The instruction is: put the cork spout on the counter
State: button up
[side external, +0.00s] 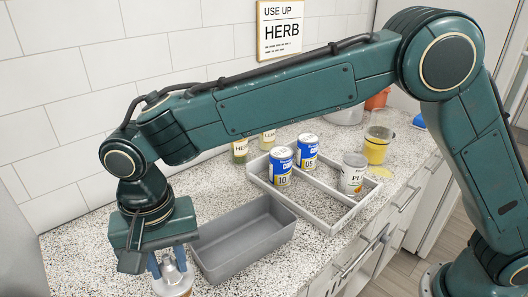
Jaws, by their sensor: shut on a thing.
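My gripper (168,268) is at the lower left, pointing down, its blue fingers shut on a pale grey, tapered piece that I take to be the cork spout (171,271). This piece is at the top of a whitish, brown-edged object that the bottom picture edge cuts off. I cannot tell whether the spout is seated in that object or just above it. The speckled counter (110,235) runs below and around my gripper.
An empty grey bin (243,262) stands just right of my gripper. A light divided tray (305,205) behind it holds two blue cans (281,166) and a white can (353,173). Jars (240,150) stand near the tiled wall. Bare counter lies left of my gripper.

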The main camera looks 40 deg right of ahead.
aim_at(173, 277)
jog(key=shift+f, duration=2.15)
jog(key=o, duration=1)
jog(key=shift+f, duration=0.1)
notch_tip(173, 277, up, 12)
jog(key=shift+f, duration=0.15)
jog(key=shift+r, duration=0.3)
